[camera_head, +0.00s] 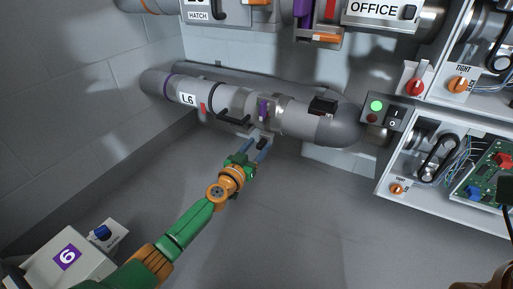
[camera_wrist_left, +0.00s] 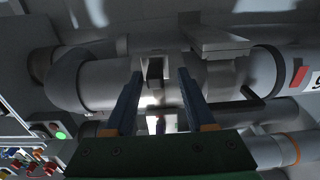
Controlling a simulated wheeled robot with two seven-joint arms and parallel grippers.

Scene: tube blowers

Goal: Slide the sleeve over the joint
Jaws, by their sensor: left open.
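My left gripper (camera_head: 262,143) is open just below and in front of this part. In the left wrist view its two fingers (camera_wrist_left: 159,102) stand apart, pointing at the tube, with a small dark block (camera_wrist_left: 155,69) showing between them. Whether they touch anything I cannot tell. The joint itself is not clearly visible. My right gripper is out of view.
A black handle (camera_head: 235,119) sticks out left of the gripper, and a black latch (camera_head: 322,106) sits on the tube to the right. A switch box (camera_head: 384,112) with a lit green lamp is further right, beside open equipment bays (camera_head: 425,165).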

